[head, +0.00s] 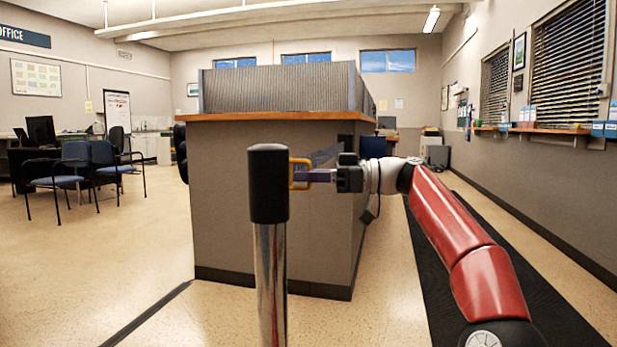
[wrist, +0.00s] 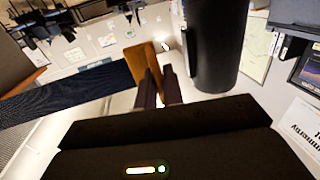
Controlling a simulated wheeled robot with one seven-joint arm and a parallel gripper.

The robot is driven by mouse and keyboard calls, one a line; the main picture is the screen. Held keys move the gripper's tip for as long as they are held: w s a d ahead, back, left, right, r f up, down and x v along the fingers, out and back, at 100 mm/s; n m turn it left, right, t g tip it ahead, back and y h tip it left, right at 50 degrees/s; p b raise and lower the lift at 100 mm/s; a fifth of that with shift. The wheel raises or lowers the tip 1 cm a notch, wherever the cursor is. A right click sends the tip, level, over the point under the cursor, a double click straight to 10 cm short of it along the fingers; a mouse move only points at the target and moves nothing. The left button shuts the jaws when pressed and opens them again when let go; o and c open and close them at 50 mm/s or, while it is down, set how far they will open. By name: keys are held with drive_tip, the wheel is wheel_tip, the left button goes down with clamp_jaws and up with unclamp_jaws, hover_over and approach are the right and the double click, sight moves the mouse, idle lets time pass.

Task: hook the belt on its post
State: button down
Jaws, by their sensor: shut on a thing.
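The post (head: 268,183) stands upright in the head view, a chrome pole with a black cap. My gripper (head: 305,175) is at cap height, just right of the post. It is shut on the yellow end clip (head: 300,162) of the belt. In the wrist view the clip (wrist: 143,62) is at the fingertips, and a dark blue band (wrist: 70,95), seemingly the belt, runs from it to the left. The black cap (wrist: 213,45) is right of the clip, with a narrow raised strip on its side and a visible gap. Contact cannot be told from the head view.
A grey counter (head: 265,235) with a wooden top and ribbed screen stands behind the post. A black floor mat (head: 540,300) runs along the right wall. Blue chairs (head: 105,160) stand far left.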

drive_tip(key=c, duration=1.6)
unclamp_jaws()
